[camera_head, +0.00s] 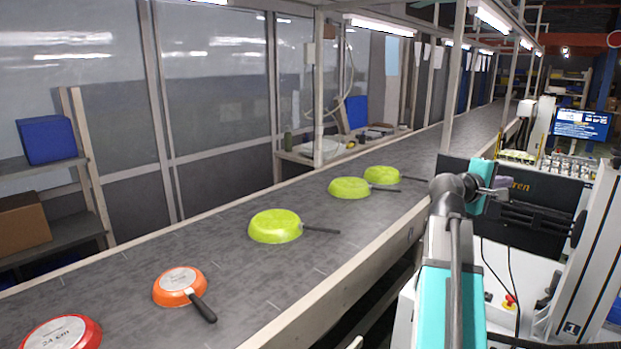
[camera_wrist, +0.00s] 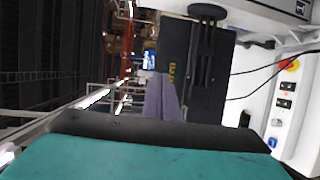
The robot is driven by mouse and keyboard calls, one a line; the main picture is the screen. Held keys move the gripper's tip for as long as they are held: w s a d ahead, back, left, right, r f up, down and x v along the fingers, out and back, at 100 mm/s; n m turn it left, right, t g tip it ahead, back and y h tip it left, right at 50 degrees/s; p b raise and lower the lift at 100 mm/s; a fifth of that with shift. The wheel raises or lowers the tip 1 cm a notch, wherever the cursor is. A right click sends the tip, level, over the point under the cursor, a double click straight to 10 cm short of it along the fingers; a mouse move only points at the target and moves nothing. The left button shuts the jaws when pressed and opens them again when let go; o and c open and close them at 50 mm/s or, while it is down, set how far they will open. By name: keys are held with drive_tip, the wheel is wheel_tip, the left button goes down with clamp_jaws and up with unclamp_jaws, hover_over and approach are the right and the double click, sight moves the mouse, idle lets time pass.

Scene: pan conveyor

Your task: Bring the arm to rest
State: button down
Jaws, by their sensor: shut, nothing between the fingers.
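My gripper (camera_head: 502,184) is at the right of the head view, at the end of my folded teal and grey arm. It is raised to the right of the conveyor and apart from the pans. In the wrist view its purple-grey fingers (camera_wrist: 162,98) are closed together with nothing between them. A teal and black part of my arm fills the bottom of that view. Part of the gripper is hard to make out in the head view against the dark panel behind it.
The grey conveyor (camera_head: 225,260) runs diagonally into the distance. Upside-down pans lie on it: a red one (camera_head: 62,333), an orange one (camera_head: 180,285), and green ones (camera_head: 275,226), (camera_head: 349,188), (camera_head: 381,174). A shelf with a blue box (camera_head: 46,139) stands left. A monitor (camera_head: 581,124) is at right.

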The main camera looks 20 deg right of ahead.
drive_tip(key=w+a+f+n+t+y, duration=0.1)
drive_tip(key=w+a+f, duration=0.35)
drive_tip(key=f, duration=0.45)
drive_tip(key=w+a+f+n+y, duration=0.25)
drive_tip(key=w+f, duration=0.35)
drive_tip(key=f, duration=0.3)
drive_tip(key=w+a+f+n+t+y, duration=0.1)
drive_tip(key=w+a+f, duration=0.4)
drive_tip(key=f, duration=0.4)
drive_tip(key=a+f+n+y, duration=0.1)
drive_tip(key=a+f+y, duration=0.1)
drive_tip(key=a+f, duration=0.9)
drive_tip(key=a+f+y, duration=0.2)
drive_tip(key=a+f, duration=0.4)
drive_tip(key=f, duration=0.8)
drive_tip(key=s+a+f+g+y, duration=0.2)
drive_tip(key=s+a+f, duration=0.4)
drive_tip(key=a+f, duration=0.35)
drive_tip(key=s+a+f+g+y, duration=0.1)
drive_tip(key=s+a+f+g, duration=0.1)
drive_tip(key=s+a+f, duration=0.7)
drive_tip(key=s+a+f+m+g+y, duration=0.2)
drive_tip(key=s+a+f, duration=0.3)
drive_tip(key=s, duration=0.4)
drive_tip(key=s+a+f+m+g+y, duration=0.3)
drive_tip(key=s+a+f+m, duration=0.1)
drive_tip(key=s+a, duration=0.4)
drive_tip(key=shift+s+f+m+g, duration=0.35)
drive_tip(key=shift+s+f, duration=0.35)
drive_tip(key=shift+s, duration=0.35)
